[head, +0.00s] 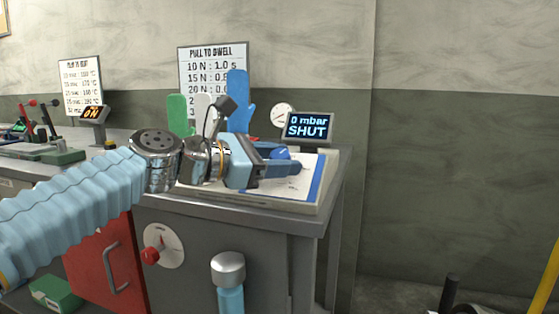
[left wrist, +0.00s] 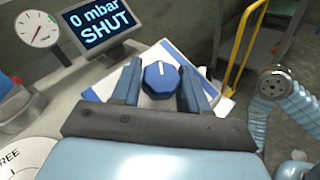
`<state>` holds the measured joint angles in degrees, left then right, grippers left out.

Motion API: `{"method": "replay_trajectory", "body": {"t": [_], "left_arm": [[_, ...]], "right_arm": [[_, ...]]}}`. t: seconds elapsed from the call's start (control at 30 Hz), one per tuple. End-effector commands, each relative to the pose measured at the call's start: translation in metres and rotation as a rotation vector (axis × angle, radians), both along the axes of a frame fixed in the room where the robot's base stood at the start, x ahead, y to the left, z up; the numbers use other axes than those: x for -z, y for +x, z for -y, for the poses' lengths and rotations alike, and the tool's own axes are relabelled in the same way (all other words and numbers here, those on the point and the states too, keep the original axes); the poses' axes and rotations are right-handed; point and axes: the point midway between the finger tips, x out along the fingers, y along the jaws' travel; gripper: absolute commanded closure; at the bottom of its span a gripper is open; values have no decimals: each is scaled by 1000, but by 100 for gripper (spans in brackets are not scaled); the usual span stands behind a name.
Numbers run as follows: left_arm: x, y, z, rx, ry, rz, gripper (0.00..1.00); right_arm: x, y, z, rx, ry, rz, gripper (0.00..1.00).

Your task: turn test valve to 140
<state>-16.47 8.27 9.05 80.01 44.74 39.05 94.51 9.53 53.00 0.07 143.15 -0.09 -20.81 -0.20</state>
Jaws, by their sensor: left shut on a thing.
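The test valve is a round blue knob (left wrist: 160,76) with a white pointer line, set on a white panel with a blue edge (left wrist: 198,62). In the left wrist view the line points up, slightly right. My left gripper (left wrist: 162,92) has a finger on each side of the knob and is shut on it. In the head view my left gripper (head: 291,166) reaches the knob (head: 280,153) from the left and partly hides it. The display (head: 308,126) reads "0 mbar SHUT". A round dial gauge (head: 283,115) stands beside it. No right gripper shows.
Green (head: 177,113) and blue (head: 239,100) hand shapes stand behind my left wrist, under a "PULL TO DWELL" sign (head: 212,62). The bench (head: 335,180) ends just right of the panel. A yellow trolley frame (left wrist: 240,40) stands beyond on the floor.

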Motion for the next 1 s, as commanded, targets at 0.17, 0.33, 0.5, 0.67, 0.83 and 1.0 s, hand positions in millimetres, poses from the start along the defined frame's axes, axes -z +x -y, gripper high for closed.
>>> {"method": "replay_trajectory", "body": {"t": [0.17, 0.33, 0.5, 0.67, 0.83, 1.0], "left_arm": [[-8, 3, -1, 142, 82, 18, 86], [-11, 3, -1, 284, 158, 42, 86], [-8, 3, 0, 426, 232, 70, 86], [0, 3, 1, 556, 302, 101, 86], [-1, 3, 1, 681, 370, 123, 86], [-1, 3, 2, 776, 421, 141, 86]], "right_arm": [[-37, -4, -9, -16, 13, -8, 0], [-75, -7, -18, -32, 26, -13, 0], [-105, -7, -20, -38, 31, -14, 0], [-98, -7, -20, -39, 31, -15, 0], [-98, -7, -20, -39, 31, -15, 0], [-98, -7, -20, -39, 31, -15, 0]]}}
